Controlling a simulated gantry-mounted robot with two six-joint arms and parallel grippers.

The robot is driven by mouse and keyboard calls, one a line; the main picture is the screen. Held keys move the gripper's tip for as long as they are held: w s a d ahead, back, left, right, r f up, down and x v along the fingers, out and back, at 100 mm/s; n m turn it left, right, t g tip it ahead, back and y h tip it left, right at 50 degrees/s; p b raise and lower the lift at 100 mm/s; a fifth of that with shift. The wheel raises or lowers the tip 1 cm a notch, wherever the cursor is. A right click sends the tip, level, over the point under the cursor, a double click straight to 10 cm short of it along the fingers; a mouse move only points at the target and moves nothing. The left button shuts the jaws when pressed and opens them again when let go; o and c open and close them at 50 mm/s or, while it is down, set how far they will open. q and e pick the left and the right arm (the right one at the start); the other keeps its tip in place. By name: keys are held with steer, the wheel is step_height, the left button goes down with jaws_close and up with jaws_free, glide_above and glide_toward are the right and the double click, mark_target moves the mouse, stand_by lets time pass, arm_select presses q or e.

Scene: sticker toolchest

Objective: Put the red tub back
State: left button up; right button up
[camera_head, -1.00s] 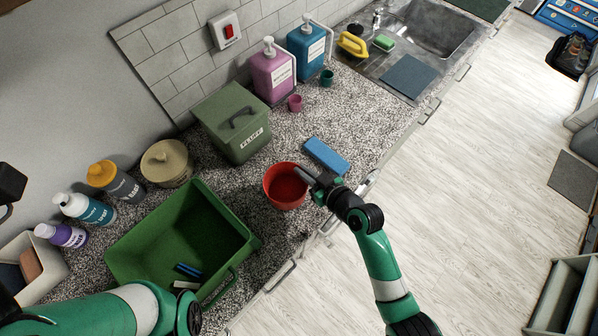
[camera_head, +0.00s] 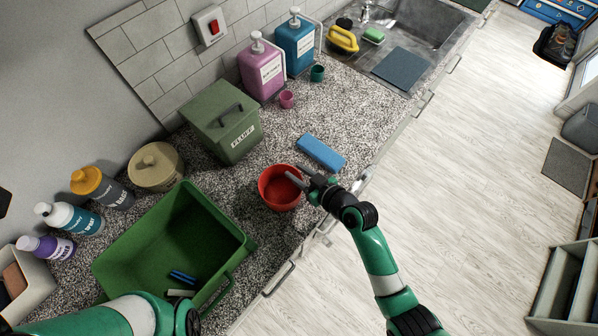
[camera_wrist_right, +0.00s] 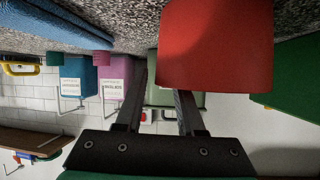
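The red tub (camera_head: 280,188) stands upright on the speckled worktop, between the green bin and the blue sponge. It also shows large in the right wrist view (camera_wrist_right: 215,45), which is upside down. My right gripper (camera_head: 297,174) is at the tub's right rim, fingers apart. One finger reaches over the rim in the head view; the other is beside it. In the right wrist view the fingers (camera_wrist_right: 160,95) show a clear gap, and one tip is hidden by the tub. I cannot tell whether they touch it. My left arm crosses the bottom left; its gripper is out of view.
A large green bin (camera_head: 240,240) holding blue items is left of the tub. A lidded green box (camera_head: 205,108) and a beige lidded pot (camera_head: 156,182) stand behind. A blue sponge (camera_head: 321,152), pink dispenser (camera_head: 262,88) and small pink cup (camera_head: 287,99) are nearby.

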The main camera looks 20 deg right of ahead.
steer(key=shift+r, duration=0.25)
steer(key=shift+s+d, duration=0.2)
steer(key=shift+s, duration=0.05)
steer(key=p+v, duration=0.2)
steer(key=v, duration=0.9)
steer(key=shift+s, duration=0.15)
steer(key=shift+r, duration=0.1)
steer(key=w+d+r+t+h, duration=0.1)
steer(key=w+r+t, duration=0.3)
steer(key=r, duration=1)
steer(key=w+d+r+t, duration=0.1)
steer(key=w+r+t, duration=0.25)
steer(key=r, duration=0.95)
steer(key=s+r+m+t, duration=0.1)
steer(key=s+r+t, duration=0.1)
steer(key=r, duration=0.8)
steer(key=s+d+r+m+t+h, duration=0.1)
steer(key=s+r+t, duration=0.2)
steer(key=r, duration=0.7)
steer(key=s+r+m+t+h, duration=0.1)
steer(key=s+r+t, duration=0.2)
steer(key=r, duration=0.8)
steer(key=s, duration=0.2)
steer(key=shift+s+d, duration=0.2)
steer(key=shift+s, duration=0.1)
